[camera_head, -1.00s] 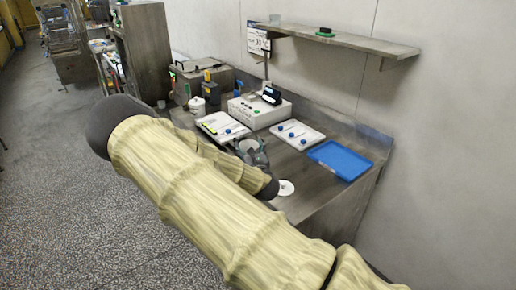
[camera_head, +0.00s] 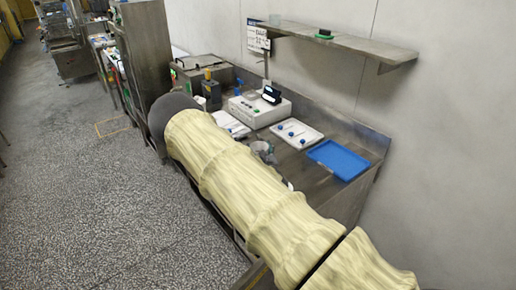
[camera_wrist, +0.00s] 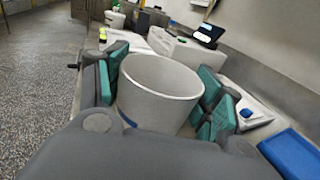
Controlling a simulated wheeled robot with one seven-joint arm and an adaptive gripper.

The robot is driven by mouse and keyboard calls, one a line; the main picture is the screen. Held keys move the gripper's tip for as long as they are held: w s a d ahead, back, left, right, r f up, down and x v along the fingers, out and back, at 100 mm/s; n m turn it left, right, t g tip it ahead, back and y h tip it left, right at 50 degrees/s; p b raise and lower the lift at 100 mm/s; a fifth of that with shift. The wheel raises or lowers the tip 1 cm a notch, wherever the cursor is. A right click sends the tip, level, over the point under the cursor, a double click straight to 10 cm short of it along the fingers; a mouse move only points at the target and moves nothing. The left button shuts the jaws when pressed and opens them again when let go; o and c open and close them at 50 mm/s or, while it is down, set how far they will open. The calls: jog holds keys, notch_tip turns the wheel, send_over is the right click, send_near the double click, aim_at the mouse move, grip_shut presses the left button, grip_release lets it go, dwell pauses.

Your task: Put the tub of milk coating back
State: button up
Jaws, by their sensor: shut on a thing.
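In the wrist view my gripper (camera_wrist: 160,95) is shut on a white, round, open-topped tub (camera_wrist: 155,92), with a teal pad on each side of it. No contents show inside the tub from this angle. A bit of blue shows low at its front. In the head view my gripper (camera_head: 264,150) is small and mostly behind my own arm, above the steel counter (camera_head: 312,178). I cannot tell whether the tub touches the counter.
A blue tray (camera_head: 338,160) lies at the counter's right end. A white tray with blue-knobbed items (camera_head: 297,133) lies beside it. A white boxy device with a dark display (camera_head: 258,110) stands behind. A wall shelf (camera_head: 345,46) hangs above. Floor at left is clear.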

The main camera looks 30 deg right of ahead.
jog(key=shift+f+b, duration=0.2)
jog(key=shift+b, duration=0.1)
jog(key=o, duration=1.9)
jog(key=shift+c, duration=0.2)
jog(key=shift+r, duration=0.15)
jog(key=shift+s+a, duration=0.1)
jog(key=shift+s, duration=0.05)
jog(key=b+v, duration=0.4)
jog(key=v, duration=0.7)
jog(key=shift+s, duration=0.35)
jog(key=shift+a, duration=0.1)
